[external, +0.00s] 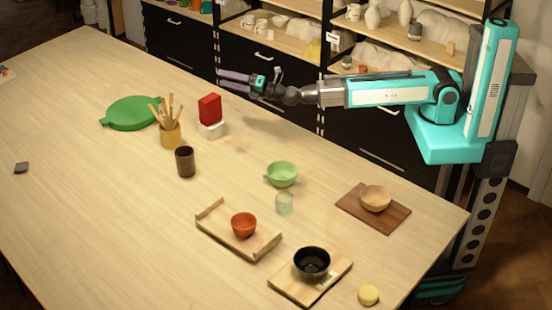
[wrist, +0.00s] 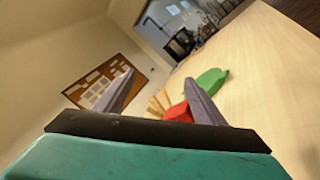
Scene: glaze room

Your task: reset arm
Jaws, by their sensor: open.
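My gripper (external: 220,78) is open and empty, held out level above the far edge of the table, with the arm stretched to the left from its column. In the wrist view its two grey fingers (wrist: 158,100) are spread apart. Beyond them a red block (wrist: 180,112) and a green round tray (wrist: 211,78) show on the table. In the external view the red block (external: 209,108) stands on a white block (external: 213,129), below and in front of the gripper and apart from it.
Shelves stand behind. The table's left part is mostly clear.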

